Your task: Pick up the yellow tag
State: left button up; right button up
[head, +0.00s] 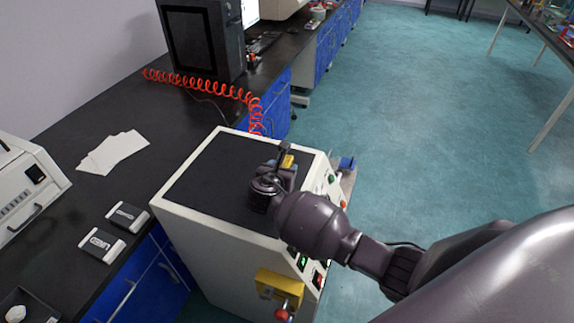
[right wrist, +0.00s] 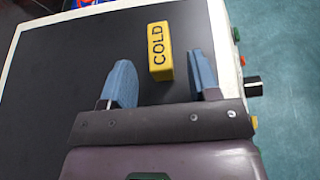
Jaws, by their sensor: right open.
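The yellow tag (right wrist: 160,52) is a small block marked "COLD". In the right wrist view it lies on the black top of the white machine, ahead of and between my right gripper's blue fingers, nearer the right one. My right gripper (right wrist: 162,82) is open and empty, with the tag apart from both fingers. In the head view the tag (head: 287,161) shows just past my right gripper (head: 283,160), over the machine top, partly hidden by the gripper. My left gripper is not in view.
The white machine (head: 215,225) has buttons on its right side and a yellow bracket with a red knob (head: 281,314) at its front. A dark bench (head: 125,180) with papers (head: 113,151), a black computer tower (head: 201,40) and a red coiled hose (head: 200,84) stands left. Open floor lies right.

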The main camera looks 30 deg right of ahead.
aim_at(287, 165)
jog(key=shift+x, duration=1.45)
jog(key=shift+f, duration=0.1)
jog(key=c, duration=1)
